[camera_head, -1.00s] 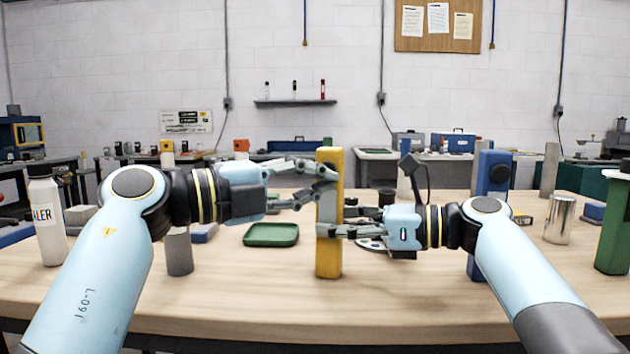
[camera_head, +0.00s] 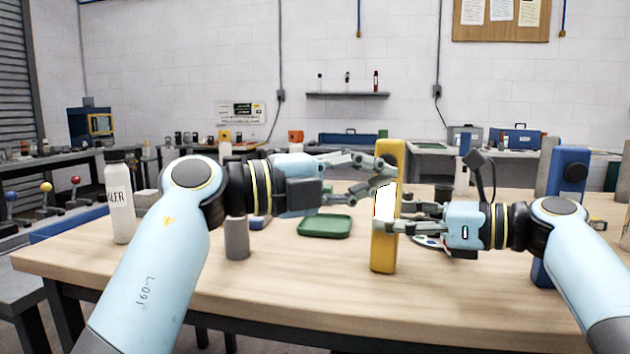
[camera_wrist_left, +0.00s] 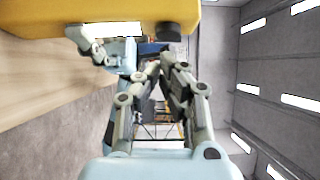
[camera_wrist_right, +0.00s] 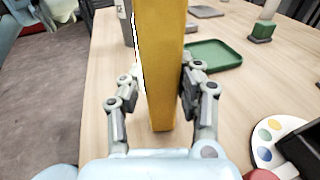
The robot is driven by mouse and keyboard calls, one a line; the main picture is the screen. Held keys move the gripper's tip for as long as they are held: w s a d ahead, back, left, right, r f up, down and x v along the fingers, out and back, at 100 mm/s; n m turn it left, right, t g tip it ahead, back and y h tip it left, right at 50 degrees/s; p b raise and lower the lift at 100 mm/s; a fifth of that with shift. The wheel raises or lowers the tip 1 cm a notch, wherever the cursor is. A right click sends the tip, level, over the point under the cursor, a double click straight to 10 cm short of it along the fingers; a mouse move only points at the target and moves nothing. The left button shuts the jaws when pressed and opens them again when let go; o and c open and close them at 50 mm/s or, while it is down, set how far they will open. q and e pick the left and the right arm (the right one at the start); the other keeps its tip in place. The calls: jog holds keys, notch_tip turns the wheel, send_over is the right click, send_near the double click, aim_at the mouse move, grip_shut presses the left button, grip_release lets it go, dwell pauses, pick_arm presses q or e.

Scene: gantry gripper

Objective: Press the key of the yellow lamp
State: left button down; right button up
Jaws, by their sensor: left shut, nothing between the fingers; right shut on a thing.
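My right gripper (camera_wrist_right: 161,72) is shut on the post, one finger on each side. My left gripper (camera_head: 388,172) is shut and empty, its fingertips at the lamp's upper part in the head view. In the left wrist view the yellow body spans the top, and a dark round knob (camera_wrist_left: 167,32), perhaps the key, sticks out beside the fingers.
A blue post (camera_head: 572,195) with a dark round knob stands behind my right arm. A green tray (camera_head: 325,226), grey cylinder (camera_head: 237,238) and white bottle (camera_head: 119,200) stand on the wooden table (camera_head: 310,285). A paint palette (camera_wrist_right: 268,140) lies right of the lamp. The front table strip is clear.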

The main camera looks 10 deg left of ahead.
pick_arm(q)
jog(key=v, duration=1)
jog(key=shift+s, duration=0.35)
pick_arm(e)
jog(key=o, duration=1)
jog(key=shift+o, duration=0.2)
jog(key=shift+d, duration=0.1)
